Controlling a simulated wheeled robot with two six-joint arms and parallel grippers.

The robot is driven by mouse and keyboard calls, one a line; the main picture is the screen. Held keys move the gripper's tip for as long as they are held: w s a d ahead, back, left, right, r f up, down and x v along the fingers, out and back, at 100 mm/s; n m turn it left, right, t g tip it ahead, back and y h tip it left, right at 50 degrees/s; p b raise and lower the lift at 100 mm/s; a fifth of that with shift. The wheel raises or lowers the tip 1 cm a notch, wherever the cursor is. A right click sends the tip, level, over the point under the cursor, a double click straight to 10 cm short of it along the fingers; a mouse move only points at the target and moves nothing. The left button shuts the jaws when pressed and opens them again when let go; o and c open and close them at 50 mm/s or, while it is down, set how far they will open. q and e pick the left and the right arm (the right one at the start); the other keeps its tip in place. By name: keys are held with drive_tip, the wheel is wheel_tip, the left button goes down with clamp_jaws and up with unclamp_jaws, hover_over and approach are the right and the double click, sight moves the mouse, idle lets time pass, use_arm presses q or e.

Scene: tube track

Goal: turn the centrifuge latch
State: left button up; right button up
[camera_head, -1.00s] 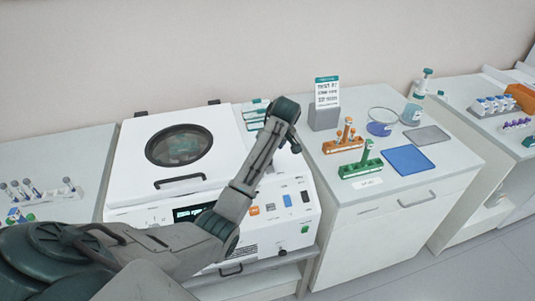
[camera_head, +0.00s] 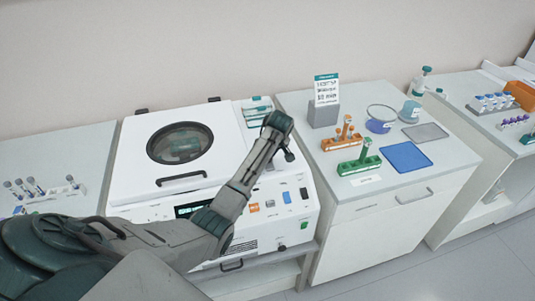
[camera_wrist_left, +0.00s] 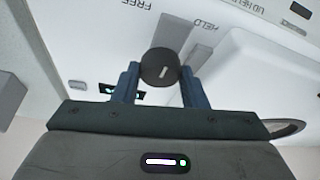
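The white centrifuge (camera_head: 135,175) has its lid down, with a round dark window (camera_head: 180,143) and a black front handle (camera_head: 181,180). In the left wrist view, the latch is a round black knob (camera_wrist_left: 160,67) with a pale pointer mark. The words FREE and HELD are printed on the panel beyond it. My left gripper (camera_head: 289,156) is over the right part of the centrifuge top. Its two blue-grey fingers stand on either side of the knob with no clear gap, as the left wrist view (camera_wrist_left: 160,80) shows. In the head view the gripper hides the knob.
Right of the centrifuge, a cabinet top holds an orange rack (camera_head: 342,143), a green rack (camera_head: 359,165), a blue mat (camera_head: 405,157), a sign (camera_head: 325,102) and a bottle (camera_head: 412,106). A tube rack (camera_head: 62,195) stands on the left bench. My left arm crosses the centrifuge's front.

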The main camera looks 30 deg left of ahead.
use_arm(q)
drive_tip(key=m+p, duration=0.1)
drive_tip(key=m+t+p, duration=0.1)
drive_tip(key=m+p, duration=0.1)
drive_tip(key=shift+s+r+h, duration=0.15)
drive_tip(key=shift+r+h, duration=0.05)
drive_tip(key=shift+h, duration=0.1)
drive_tip(key=shift+a+m+t+h+p, duration=0.1)
drive_tip(key=shift+m+t+h+p, duration=0.2)
drive_tip(key=shift+m+p, duration=0.5)
drive_tip(key=shift+a+f+m, duration=0.1)
drive_tip(key=shift+m, duration=1)
drive_tip(key=m+h, duration=0.1)
drive_tip(key=m, duration=0.2)
drive_tip(key=m+t+h, duration=0.1)
drive_tip(key=m, duration=0.2)
drive_tip(key=shift+a+h, duration=0.1)
drive_tip(key=shift+h, duration=0.3)
drive_tip(key=m+h, duration=0.1)
drive_tip(key=m, duration=0.4)
drive_tip(key=shift+h+b, duration=0.35)
drive_tip(key=shift+h, duration=0.05)
drive_tip(key=shift+g, duration=0.3)
drive_tip(key=o, duration=1)
